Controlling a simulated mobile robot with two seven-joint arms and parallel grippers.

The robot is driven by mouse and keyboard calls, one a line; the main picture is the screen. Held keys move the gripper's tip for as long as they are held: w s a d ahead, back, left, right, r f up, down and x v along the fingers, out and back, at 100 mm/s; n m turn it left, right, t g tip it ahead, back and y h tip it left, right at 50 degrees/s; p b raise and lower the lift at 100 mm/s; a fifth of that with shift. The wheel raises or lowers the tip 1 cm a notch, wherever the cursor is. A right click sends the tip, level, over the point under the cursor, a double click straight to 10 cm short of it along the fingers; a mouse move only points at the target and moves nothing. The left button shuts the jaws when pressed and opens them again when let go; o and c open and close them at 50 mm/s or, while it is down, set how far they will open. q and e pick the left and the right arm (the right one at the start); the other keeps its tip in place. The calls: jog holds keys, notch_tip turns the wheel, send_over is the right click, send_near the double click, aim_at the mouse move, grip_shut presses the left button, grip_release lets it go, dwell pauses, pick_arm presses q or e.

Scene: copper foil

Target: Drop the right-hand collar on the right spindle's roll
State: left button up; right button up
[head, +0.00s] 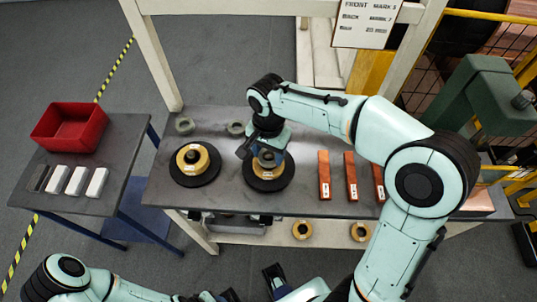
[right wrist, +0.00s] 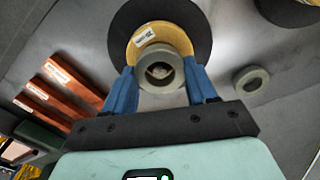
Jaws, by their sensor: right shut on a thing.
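My right gripper (head: 262,147) is over the right spindle at the middle of the bench. In the right wrist view its blue fingers (right wrist: 161,92) are shut on a grey ring-shaped collar (right wrist: 160,86). The collar lines up with the middle of the yellow-copper roll (right wrist: 178,38), and something pale shows through its hole. I cannot tell whether it touches the roll. The roll lies on a black disc (head: 268,185). My left arm (head: 70,268) lies along the bottom edge of the head view, away from the bench; its jaws do not show clearly.
The left spindle's roll (head: 203,165) sits on its own black disc to the left. Copper bars (head: 324,177) lie to the right. A side table holds a red bin (head: 70,129) and several small blocks (head: 75,181).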

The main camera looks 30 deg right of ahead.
jog(key=shift+f, duration=0.7)
jog(key=shift+f, duration=0.3)
jog(key=o, duration=1.2)
jog(key=shift+r, duration=0.6)
notch_tip(320, 180, up, 12)
jog(key=shift+f+p, duration=0.25)
jog(key=shift+p, duration=0.8)
